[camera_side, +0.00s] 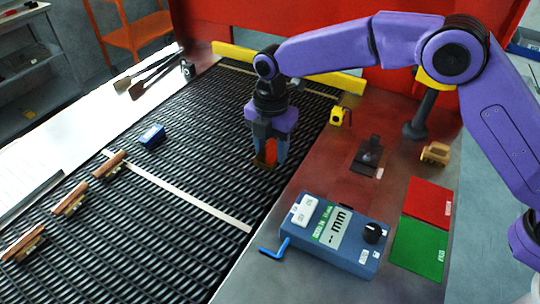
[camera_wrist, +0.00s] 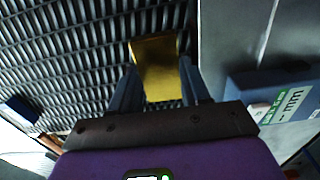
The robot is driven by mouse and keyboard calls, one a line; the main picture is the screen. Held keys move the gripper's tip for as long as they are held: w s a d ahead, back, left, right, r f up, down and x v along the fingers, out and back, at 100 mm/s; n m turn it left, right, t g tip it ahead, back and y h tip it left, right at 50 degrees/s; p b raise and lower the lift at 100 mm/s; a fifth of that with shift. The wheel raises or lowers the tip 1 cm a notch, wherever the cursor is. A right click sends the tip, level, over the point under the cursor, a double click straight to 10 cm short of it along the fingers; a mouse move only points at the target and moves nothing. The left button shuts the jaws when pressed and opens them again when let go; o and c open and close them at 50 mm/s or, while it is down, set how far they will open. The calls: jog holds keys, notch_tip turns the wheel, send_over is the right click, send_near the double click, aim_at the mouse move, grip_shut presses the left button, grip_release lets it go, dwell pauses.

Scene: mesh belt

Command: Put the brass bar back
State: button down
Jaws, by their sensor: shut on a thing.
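The brass bar (camera_wrist: 160,68) is between the two fingers of my gripper (camera_wrist: 160,92) in the wrist view, over the dark mesh belt (camera_wrist: 65,65). In the side view my gripper (camera_side: 267,156) points down at the right part of the mesh belt (camera_side: 190,210). It is shut on the brass bar (camera_side: 264,163), whose lower end shows below the fingertips. The fingers hide part of the bar. I cannot tell whether it touches the belt.
A blue block (camera_side: 152,136) and several copper-coloured pieces (camera_side: 70,199) lie on the belt's left. A blue mm gauge (camera_side: 333,234), a blue hex key (camera_side: 272,248), red (camera_side: 428,203) and green (camera_side: 419,248) pads lie right of the belt. A yellow rail (camera_side: 335,79) crosses behind.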

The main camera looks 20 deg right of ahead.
aim_at(270, 151)
jog(key=shift+w+a+f, duration=0.1)
jog(key=shift+f, duration=1.55)
jog(key=shift+f, duration=0.15)
jog(key=c, duration=0.5)
grip_release()
notch_tip(270, 151, up, 11)
jog(key=shift+r, duration=0.65)
